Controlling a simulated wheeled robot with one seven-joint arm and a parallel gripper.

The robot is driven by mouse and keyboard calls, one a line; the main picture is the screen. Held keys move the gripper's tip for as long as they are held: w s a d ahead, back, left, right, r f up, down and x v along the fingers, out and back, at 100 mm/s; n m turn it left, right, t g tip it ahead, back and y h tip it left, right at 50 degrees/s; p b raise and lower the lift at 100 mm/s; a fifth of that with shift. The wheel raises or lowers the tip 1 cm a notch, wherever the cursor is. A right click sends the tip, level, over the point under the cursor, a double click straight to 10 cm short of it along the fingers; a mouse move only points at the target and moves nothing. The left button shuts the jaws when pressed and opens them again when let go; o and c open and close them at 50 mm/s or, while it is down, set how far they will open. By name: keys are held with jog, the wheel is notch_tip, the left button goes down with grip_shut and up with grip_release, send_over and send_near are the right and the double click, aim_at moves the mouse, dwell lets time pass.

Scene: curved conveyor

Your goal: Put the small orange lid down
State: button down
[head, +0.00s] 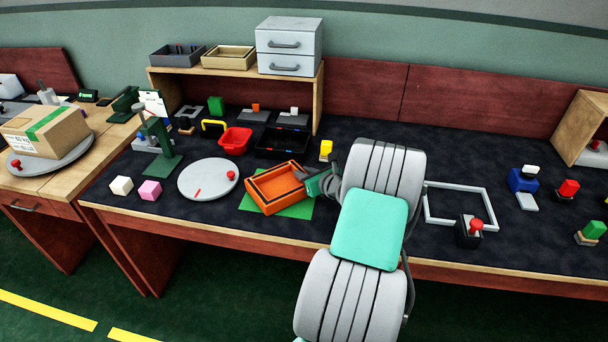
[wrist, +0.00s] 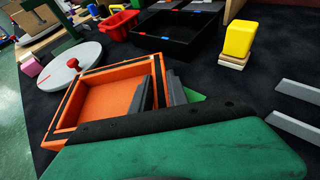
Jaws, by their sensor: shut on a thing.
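The small orange lid (head: 270,193) looks like a shallow open tray with a dark line along its rim. In the head view it is over the green mat (head: 299,211), left of my gripper (head: 308,178). In the wrist view the lid (wrist: 105,100) shows its open inside upward. My gripper (wrist: 158,85) is shut on its right-hand wall, with one dark finger inside and one outside. The lid covers much of the mat; I cannot tell whether its underside touches it.
A grey turntable (head: 200,184) with a red knob is to the left. A red basket (head: 235,141) and a black tray (head: 265,152) are behind, and a yellow block (head: 326,147) is behind right. A grey frame (head: 487,200) lies right of my arm.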

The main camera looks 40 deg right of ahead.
jog(key=c, duration=1.3)
grip_release()
